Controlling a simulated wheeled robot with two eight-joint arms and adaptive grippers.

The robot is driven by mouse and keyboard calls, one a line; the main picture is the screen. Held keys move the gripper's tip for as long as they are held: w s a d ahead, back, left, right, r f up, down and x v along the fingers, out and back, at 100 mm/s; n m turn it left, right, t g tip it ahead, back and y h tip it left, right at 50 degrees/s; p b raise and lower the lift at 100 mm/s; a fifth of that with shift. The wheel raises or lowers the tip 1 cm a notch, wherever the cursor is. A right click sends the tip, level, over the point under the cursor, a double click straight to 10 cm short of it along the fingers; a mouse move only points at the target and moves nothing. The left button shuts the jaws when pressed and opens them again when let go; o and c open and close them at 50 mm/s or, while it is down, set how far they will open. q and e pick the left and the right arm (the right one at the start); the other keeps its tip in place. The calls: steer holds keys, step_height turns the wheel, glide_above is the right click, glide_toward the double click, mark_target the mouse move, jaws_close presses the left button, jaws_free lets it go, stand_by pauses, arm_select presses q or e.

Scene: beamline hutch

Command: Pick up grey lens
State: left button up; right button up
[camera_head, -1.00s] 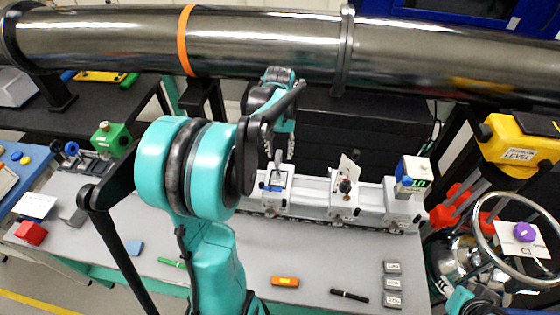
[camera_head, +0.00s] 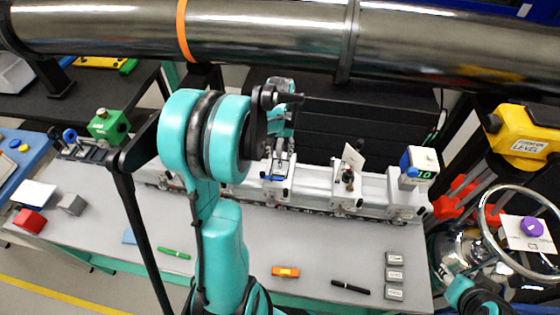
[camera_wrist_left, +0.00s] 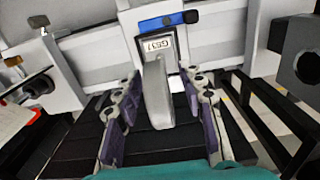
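In the left wrist view, a grey upright paddle-like piece (camera_wrist_left: 158,98), which looks like the grey lens, stands in a white mount with a small printed label (camera_wrist_left: 158,45) and a blue strip. My left gripper (camera_wrist_left: 163,84) is open, its two fingers on either side of the grey piece with a visible gap at each side. In the head view, my left gripper (camera_head: 279,158) points down over the white rail's carriage (camera_head: 272,186), and largely hides the grey piece.
The white rail also carries a carriage with a card (camera_head: 352,157) and a unit with a green display (camera_head: 420,172). An orange block (camera_head: 285,271), a black pen (camera_head: 350,287) and grey blocks (camera_head: 394,275) lie in front.

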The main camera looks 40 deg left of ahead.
arm_select(q)
jaws_close()
